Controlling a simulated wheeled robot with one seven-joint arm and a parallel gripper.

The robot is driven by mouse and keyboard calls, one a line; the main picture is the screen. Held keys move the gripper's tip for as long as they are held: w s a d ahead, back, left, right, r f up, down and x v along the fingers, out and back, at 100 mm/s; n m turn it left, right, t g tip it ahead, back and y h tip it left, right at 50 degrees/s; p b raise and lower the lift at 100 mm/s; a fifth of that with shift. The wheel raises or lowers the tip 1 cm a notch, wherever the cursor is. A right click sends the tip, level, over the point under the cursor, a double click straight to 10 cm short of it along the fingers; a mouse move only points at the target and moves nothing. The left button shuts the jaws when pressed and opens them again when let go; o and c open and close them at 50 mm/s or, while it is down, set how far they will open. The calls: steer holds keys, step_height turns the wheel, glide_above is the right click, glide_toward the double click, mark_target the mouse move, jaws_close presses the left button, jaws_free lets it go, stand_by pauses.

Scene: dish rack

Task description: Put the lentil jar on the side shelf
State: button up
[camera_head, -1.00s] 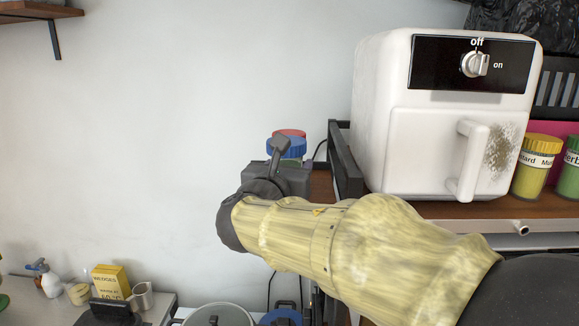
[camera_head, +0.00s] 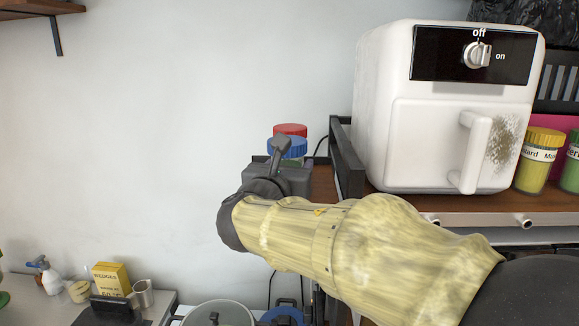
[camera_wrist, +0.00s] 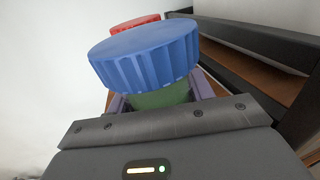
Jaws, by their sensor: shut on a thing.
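A jar with a ribbed blue lid (camera_head: 293,151) and a green body is held in my gripper (camera_wrist: 160,100). In the wrist view the blue lid (camera_wrist: 146,55) sits between the jaws, with the green body (camera_wrist: 160,97) below it. Its label is hidden, so I cannot read what it holds. My gripper also shows in the head view (camera_head: 284,172), left of the dark-railed wooden shelf (camera_head: 322,182). A red-lidded jar (camera_head: 290,130) stands just behind the blue lid, its lower part hidden. The wrist view shows its red lid too (camera_wrist: 133,23).
A dark rail (camera_head: 346,165) borders the shelf. A white air fryer (camera_head: 425,140) stands right of it, with a mustard jar (camera_head: 540,160) and a green jar further right. Below left are a yellow box (camera_head: 110,278), a cup and a pot (camera_head: 218,315).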

steer(key=o, duration=1.3)
steer(key=shift+f, duration=0.1)
steer(key=b+v, duration=0.6)
steer(key=v, duration=1.1)
steer(key=shift+s+a, duration=0.15)
jaws_close()
